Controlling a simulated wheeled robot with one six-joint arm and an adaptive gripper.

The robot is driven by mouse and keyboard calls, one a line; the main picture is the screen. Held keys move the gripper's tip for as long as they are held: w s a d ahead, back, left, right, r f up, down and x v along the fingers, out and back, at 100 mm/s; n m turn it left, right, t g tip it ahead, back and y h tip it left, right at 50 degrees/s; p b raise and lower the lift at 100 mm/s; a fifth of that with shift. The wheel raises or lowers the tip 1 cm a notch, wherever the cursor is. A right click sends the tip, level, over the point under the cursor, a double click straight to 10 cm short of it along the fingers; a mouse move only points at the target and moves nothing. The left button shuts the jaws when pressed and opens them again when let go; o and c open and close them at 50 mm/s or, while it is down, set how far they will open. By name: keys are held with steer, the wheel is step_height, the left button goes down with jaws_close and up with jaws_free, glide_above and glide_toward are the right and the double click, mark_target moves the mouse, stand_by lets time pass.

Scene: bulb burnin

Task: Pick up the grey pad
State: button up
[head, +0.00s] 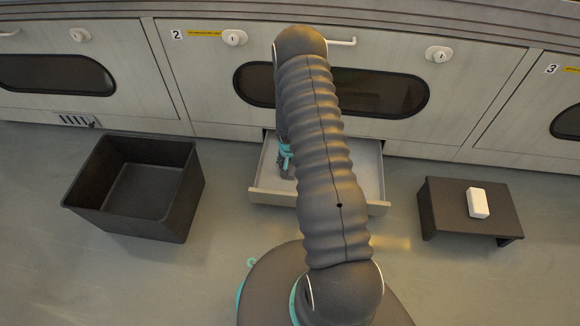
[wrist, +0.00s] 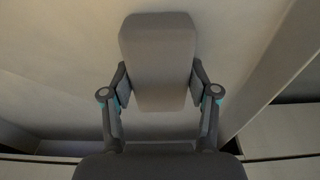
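The grey pad (wrist: 158,50) is a blocky shape with a wide upper part and a narrower lower part. In the wrist view it sits between the two fingers of my gripper (wrist: 160,88), whose fingertips press against its left and right sides. In the head view my gripper (head: 286,160) is low over the open drawer (head: 368,178), mostly behind my arm. The pad is hidden there. I cannot tell whether the pad touches the drawer floor.
A dark open bin (head: 180,205) stands on the floor to the left. A low dark stand (head: 450,205) with a white block (head: 478,203) on it stands to the right. The cabinet front (head: 210,85) runs behind the drawer. Floor between them is clear.

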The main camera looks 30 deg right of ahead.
steer(key=c, duration=0.4)
steer(key=shift+r, duration=0.1)
steer(key=shift+c, duration=0.2)
